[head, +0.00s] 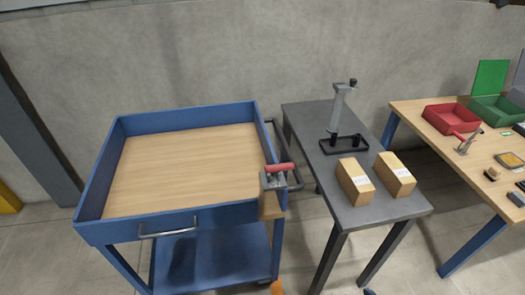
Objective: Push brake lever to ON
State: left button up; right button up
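A red-gripped lever (279,168), which looks like the brake lever, sits on a grey metal bracket (273,182) at the front right corner of the blue cart (180,220). Its red grip lies nearly level, just outside the cart's right wall. Any ON or OFF marking is too small to read. Neither of my grippers can be made out in the head view, and nothing touches the lever.
The cart's wooden bed is empty, with a front handle (168,233). A grey table (385,214) close on the right holds two cardboard boxes (355,182) and a stand (338,112). A wooden workbench (432,112) farther right carries a red bin (450,117) and tools.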

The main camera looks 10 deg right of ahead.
aim_at(274, 170)
jog(key=l+u, duration=0.1)
jog(key=l, duration=0.35)
jog(key=k+l+u, duration=0.1)
jog(key=l, duration=0.35)
jog(key=k+l+u, duration=0.1)
jog(key=l, duration=0.35)
jog(key=k+l+u, duration=0.15)
jog(key=l, duration=0.25)
jog(key=l+u, duration=0.1)
jog(key=l, duration=0.35)
